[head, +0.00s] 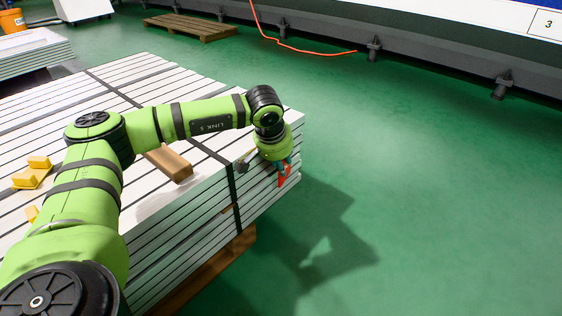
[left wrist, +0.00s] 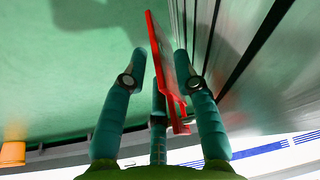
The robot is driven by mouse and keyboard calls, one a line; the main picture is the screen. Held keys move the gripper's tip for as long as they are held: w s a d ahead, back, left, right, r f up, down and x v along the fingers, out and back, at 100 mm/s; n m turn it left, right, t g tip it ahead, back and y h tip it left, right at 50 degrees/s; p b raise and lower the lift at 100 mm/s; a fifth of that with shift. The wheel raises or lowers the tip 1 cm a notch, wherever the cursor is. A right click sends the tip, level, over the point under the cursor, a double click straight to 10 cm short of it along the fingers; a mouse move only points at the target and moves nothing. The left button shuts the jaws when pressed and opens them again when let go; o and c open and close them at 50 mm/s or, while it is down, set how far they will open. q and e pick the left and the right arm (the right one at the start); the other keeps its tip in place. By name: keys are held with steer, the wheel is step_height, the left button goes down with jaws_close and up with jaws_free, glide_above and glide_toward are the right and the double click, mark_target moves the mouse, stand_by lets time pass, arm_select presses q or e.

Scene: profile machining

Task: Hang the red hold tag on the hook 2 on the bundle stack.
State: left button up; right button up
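The red hold tag (head: 284,180) is at my left gripper (head: 283,165), beside the near right corner of the bundle stack (head: 190,235). In the left wrist view the tag (left wrist: 160,50) is seen nearly edge-on between the teal fingers of my left gripper (left wrist: 161,62). The fingers are drawn in around it, close to its right and middle side, with a narrow gap at the left finger. The stack's side (left wrist: 262,75) is just right of it. I cannot make out hook 2 in either view. My right gripper is not in view.
A brown wooden block (head: 170,163) and yellow pieces (head: 33,173) lie on the stack. A black strap (head: 234,195) runs down its side. Green floor (head: 430,200) is clear to the right. A pallet (head: 191,26) and an orange cable (head: 290,45) lie farther back.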

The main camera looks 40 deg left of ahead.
arm_select(q)
steer(key=a+v, duration=0.1)
steer(key=v, duration=1.1)
steer(key=shift+d, duration=0.45)
